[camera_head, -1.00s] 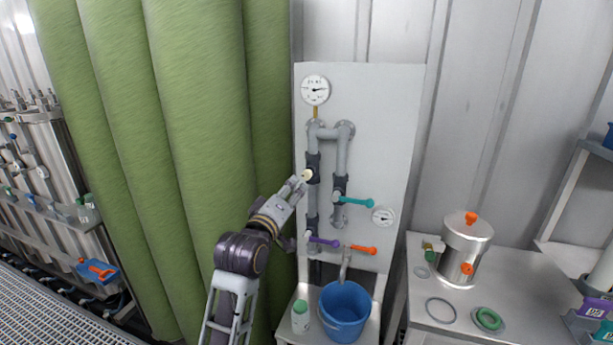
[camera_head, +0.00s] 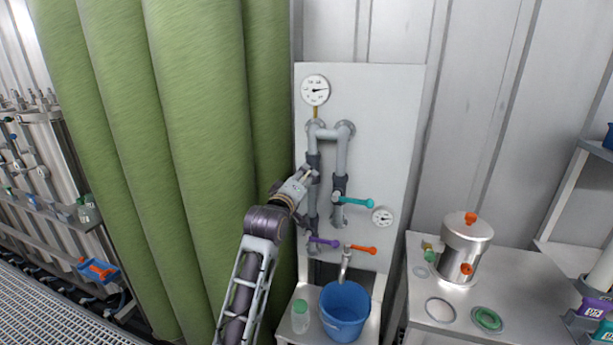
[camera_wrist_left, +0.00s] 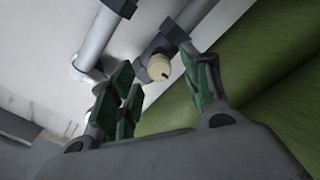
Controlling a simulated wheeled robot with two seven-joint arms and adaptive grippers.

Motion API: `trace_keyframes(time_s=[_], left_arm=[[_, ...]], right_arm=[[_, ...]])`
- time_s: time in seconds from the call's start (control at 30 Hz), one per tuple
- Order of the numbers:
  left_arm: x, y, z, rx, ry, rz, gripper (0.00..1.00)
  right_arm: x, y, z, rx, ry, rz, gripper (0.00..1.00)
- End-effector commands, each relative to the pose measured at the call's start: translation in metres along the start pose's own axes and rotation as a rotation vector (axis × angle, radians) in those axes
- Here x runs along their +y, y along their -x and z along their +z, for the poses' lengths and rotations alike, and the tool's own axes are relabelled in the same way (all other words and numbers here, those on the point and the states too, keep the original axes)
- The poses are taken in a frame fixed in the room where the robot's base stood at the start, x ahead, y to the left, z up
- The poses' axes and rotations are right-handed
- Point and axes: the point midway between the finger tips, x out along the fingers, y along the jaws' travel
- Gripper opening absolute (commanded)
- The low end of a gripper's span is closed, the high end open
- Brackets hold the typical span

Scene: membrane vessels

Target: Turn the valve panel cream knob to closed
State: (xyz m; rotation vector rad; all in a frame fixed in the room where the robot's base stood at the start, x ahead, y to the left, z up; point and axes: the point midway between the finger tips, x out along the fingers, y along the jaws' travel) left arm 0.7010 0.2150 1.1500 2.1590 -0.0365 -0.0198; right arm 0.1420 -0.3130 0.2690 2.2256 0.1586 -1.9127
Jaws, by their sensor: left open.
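The white valve panel (camera_head: 388,130) stands against the wall with grey pipes on it. The cream knob (camera_wrist_left: 159,67) sits on a dark valve body on a pipe; a dark mark shows on its face. My left gripper (camera_head: 309,172) is at the left vertical pipe in the head view and largely covers the knob there. In the left wrist view its green-padded fingers are open, with the knob showing in the gap between them. I cannot tell if a finger touches it. My right gripper is in neither view.
A teal lever (camera_head: 357,202), a purple lever (camera_head: 324,241) and an orange lever (camera_head: 363,249) stick out near the gripper. A round gauge (camera_head: 315,90) sits above. A blue bucket (camera_head: 345,312) and a green-capped bottle (camera_head: 300,317) stand below. Green columns (camera_head: 200,150) rise at left.

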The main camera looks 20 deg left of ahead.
Motion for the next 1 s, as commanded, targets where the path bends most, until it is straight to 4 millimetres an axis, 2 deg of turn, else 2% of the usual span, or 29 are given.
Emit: trace_keyframes(time_s=[0.4, 0.87, 1.0], left_arm=[[0.001, -0.033, 0.000, 0.001, 0.000, 0.001, 0.48], [0.000, -0.037, 0.000, 0.000, 0.000, 0.000, 0.48], [0.000, -0.037, 0.000, 0.000, 0.000, 0.000, 0.30]], right_arm=[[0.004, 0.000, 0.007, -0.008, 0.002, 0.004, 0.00], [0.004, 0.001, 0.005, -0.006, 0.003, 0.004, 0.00], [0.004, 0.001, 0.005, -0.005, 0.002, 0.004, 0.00]])
